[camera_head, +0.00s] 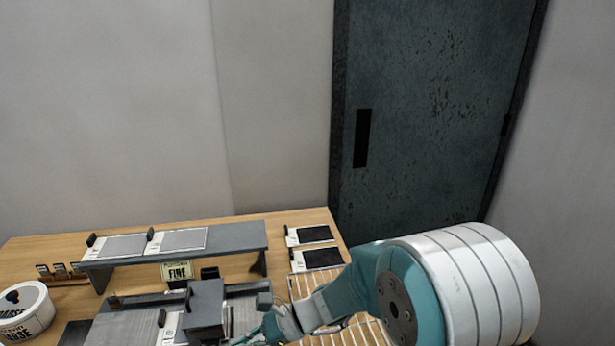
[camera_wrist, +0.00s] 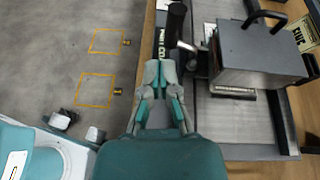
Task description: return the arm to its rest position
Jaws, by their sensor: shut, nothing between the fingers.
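My gripper (camera_wrist: 160,66) has teal and grey fingers, and in the wrist view their tips are together with nothing between them. It points toward a black cylindrical handle (camera_wrist: 175,28) at the edge of the bench. Whether it touches the handle I cannot tell. In the head view my gripper (camera_head: 268,328) is small and partly cut off at the lower edge, beside a grey block (camera_head: 204,308). My teal and white arm fills the lower right of that view and hides part of the bench.
Open floor (camera_wrist: 50,50) lies left. A dark door (camera_head: 430,110) stands behind.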

